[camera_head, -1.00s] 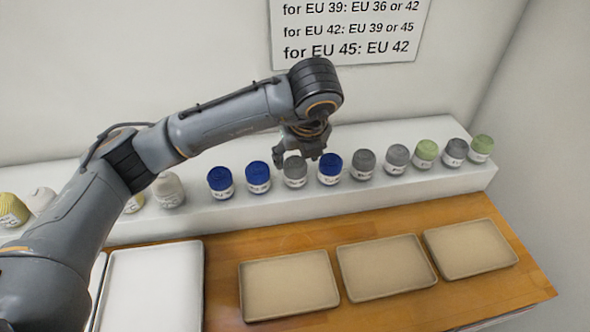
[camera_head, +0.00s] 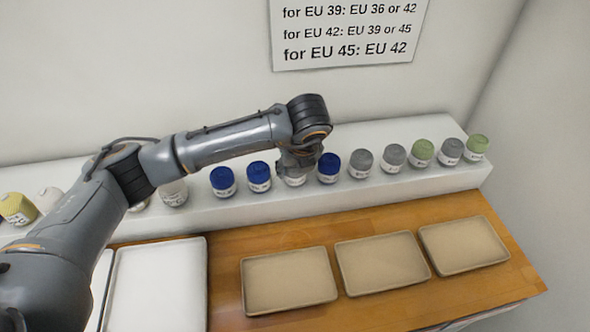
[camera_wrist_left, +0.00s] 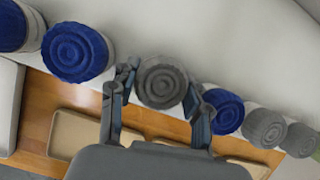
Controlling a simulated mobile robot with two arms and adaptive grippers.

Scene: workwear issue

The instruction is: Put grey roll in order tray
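A grey roll (camera_wrist_left: 161,82) with a white label band (camera_head: 295,182) stands on the white shelf between blue rolls. My left gripper (camera_head: 297,168) is lowered over it and hides most of it in the head view. In the wrist view the two fingers stand on either side of the roll, close to it, with narrow gaps, so the gripper looks open around it. Other grey rolls (camera_head: 361,161) stand further right. Three tan trays (camera_head: 247,291) and a white tray (camera_head: 203,262) lie empty on the wooden table; no mark shows which is the order tray. My right gripper is out of view.
Blue rolls (camera_head: 222,181) (camera_head: 329,167) stand close on both sides of the gripper. Green rolls (camera_head: 422,152) are at the right and pale and yellow ones (camera_head: 17,208) at the left. The wooden strip (camera_head: 225,265) between shelf and trays is clear.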

